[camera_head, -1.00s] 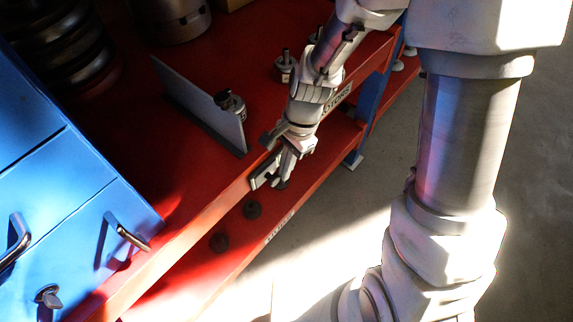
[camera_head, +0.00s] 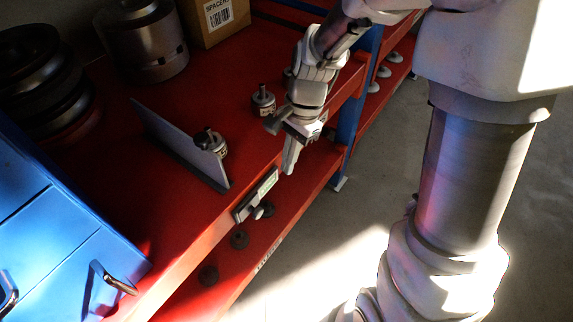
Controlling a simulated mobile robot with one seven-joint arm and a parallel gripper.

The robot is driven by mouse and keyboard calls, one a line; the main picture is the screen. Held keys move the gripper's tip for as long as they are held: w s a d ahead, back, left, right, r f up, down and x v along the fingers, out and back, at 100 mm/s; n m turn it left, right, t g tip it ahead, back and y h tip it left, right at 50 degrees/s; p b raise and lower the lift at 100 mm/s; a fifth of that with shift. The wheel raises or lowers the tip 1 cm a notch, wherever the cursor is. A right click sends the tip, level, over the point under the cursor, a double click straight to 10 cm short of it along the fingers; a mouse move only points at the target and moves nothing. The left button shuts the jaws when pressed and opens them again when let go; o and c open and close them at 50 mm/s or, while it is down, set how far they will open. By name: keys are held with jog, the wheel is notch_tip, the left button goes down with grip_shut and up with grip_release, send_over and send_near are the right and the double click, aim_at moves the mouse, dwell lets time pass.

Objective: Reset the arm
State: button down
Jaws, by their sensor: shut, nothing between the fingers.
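My gripper (camera_head: 290,168) hangs from my grey arm (camera_head: 318,82) just off the front edge of the red upper shelf (camera_head: 150,215). Its fingers point down, look closed, and hold nothing. A light label plate (camera_head: 267,183) and a small grey piece with a knob (camera_head: 245,210) are on the shelf's front edge, just below and left of the fingertips. The gripper appears apart from them.
A grey upright plate (camera_head: 175,145) stands on the shelf, with small knobbed metal weights (camera_head: 210,142) (camera_head: 263,101) near it. Behind are a metal cylinder (camera_head: 150,55), dark stacked discs (camera_head: 40,85) and a cardboard box (camera_head: 215,18). A blue drawer cabinet (camera_head: 60,235) stands front left. Floor (camera_head: 365,180) is clear.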

dwell(0.4)
jog(key=s+d+r+n+t+p, duration=0.2)
jog(key=s+d+r+n, duration=0.1)
jog(key=r, duration=0.5)
jog(key=s+d+r+n+t+h+p, duration=0.1)
jog(key=s+d+r+n+t+p, duration=0.1)
jog(key=d+r, duration=0.3)
jog(key=s+d+r+n+t+h+p, duration=0.1)
jog(key=s+d+r+n+t+p, duration=0.1)
jog(key=r, duration=1)
jog(key=shift+s+d+n+t+p, duration=0.3)
jog(key=shift+s+d+n+t, duration=0.4)
jog(key=shift+s+d+n, duration=0.7)
jog(key=shift+s+a, duration=0.1)
jog(key=shift+a, duration=0.1)
